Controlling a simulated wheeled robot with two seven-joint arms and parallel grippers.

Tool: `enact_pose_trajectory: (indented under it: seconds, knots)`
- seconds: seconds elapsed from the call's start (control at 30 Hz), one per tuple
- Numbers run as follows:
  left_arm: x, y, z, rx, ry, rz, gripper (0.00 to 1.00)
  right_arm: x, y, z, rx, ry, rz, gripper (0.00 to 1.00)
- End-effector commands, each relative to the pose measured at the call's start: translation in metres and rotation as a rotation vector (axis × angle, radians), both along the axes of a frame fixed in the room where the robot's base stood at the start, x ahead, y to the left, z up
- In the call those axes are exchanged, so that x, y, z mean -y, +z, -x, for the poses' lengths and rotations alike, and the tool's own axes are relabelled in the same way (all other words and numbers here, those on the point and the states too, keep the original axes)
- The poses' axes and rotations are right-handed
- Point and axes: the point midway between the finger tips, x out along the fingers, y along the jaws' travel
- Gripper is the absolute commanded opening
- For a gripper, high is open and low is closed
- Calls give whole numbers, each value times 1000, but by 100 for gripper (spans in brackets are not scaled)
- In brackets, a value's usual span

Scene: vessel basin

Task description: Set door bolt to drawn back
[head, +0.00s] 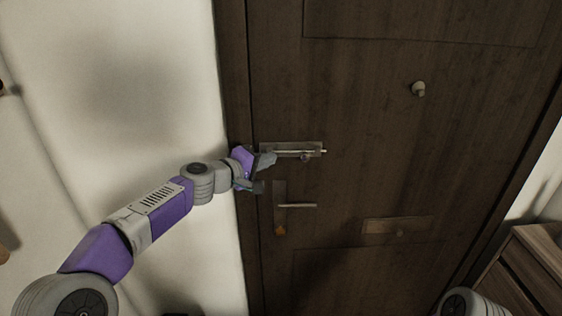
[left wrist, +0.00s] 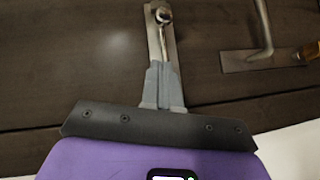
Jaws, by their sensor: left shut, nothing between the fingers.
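The door bolt (head: 290,147) is a metal plate with a rod and small knob, mounted level on the dark wooden door near its left edge. Its knob sits towards the plate's right end, and the rod's tip sticks out past that end. In the left wrist view the bolt's knob (left wrist: 163,15) shows beyond the fingertips. My left gripper (head: 268,161) is shut and empty, just below the bolt's left part. In the left wrist view its fingers (left wrist: 162,70) overlap the bolt plate; I cannot tell whether they touch it. My right gripper is out of view.
A lever handle (head: 297,205) sits below the bolt and also shows in the left wrist view (left wrist: 263,35). A round knob (head: 418,89) and a plate (head: 396,226) are on the door. A wooden cabinet (head: 520,262) stands at right. A white wall (head: 120,90) is at left.

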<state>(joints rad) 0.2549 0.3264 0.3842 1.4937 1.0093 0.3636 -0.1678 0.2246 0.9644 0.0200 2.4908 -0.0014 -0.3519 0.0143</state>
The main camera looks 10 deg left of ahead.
Motion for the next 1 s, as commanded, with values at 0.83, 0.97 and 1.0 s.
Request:
enact_pose_trajectory:
  seconds: [0.83,0.97,1.0]
  knots:
    - [-30,5,47,-9,0,-3,0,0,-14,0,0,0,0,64]
    - [-30,-37,40,-78,9,-37,0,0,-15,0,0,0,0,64]
    - [-30,-59,38,-114,12,-57,0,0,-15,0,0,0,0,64]
